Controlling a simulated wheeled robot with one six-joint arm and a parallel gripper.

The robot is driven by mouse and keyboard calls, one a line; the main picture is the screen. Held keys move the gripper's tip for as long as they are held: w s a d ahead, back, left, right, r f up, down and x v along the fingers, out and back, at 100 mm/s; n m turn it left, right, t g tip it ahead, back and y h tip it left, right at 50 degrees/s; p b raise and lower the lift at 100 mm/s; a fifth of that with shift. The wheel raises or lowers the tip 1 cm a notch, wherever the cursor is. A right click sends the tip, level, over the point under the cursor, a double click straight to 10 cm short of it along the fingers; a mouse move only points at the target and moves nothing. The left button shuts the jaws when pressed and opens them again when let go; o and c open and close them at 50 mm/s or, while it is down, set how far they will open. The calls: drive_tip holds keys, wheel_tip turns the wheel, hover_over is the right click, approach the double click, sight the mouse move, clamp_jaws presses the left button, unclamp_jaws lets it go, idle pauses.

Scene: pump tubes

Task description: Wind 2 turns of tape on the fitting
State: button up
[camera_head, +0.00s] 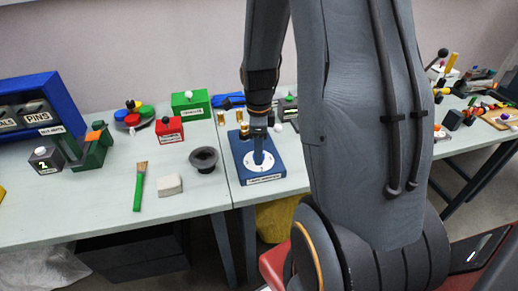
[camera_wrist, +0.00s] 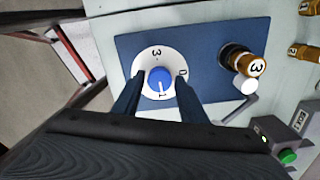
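A blue base (camera_head: 284,160) with a front label too small to read stands on the bench. It carries a white dial (camera_head: 250,165) with a round blue knob in the middle. In the wrist view the dial (camera_wrist: 145,60) shows 3, 0 and 1, and the knob (camera_wrist: 160,78) has a white mark toward the 1. My gripper (camera_wrist: 160,80) is open, one finger on each side of the knob, with small gaps visible. In the head view my gripper (camera_head: 258,150) points down over the dial. I cannot tell which part is the fitting, and no tape is recognisable.
A brown cylinder marked 3 (camera_wrist: 250,65) stands on the base beside a white ball (camera_wrist: 247,86). Red (camera_head: 169,130) and green boxes (camera_head: 190,103) stand behind.

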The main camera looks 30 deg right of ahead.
drive_tip(key=n+p, duration=0.1)
drive_tip(key=n, duration=0.3)
drive_tip(key=shift+r+n+p, duration=0.1)
drive_tip(key=shift+n+p, duration=0.25)
drive_tip(key=shift+n, duration=0.05)
drive_tip(key=n+p, duration=0.1)
drive_tip(key=n, duration=0.2)
drive_tip(key=shift+s+n, duration=0.1)
drive_tip(key=shift+n, duration=0.2)
drive_tip(key=n+p, duration=0.1)
drive_tip(key=n, duration=0.3)
drive_tip(key=n+p, duration=0.1)
drive_tip(key=n, duration=0.3)
drive_tip(key=shift+p, duration=0.35)
drive_tip(key=c, duration=0.9)
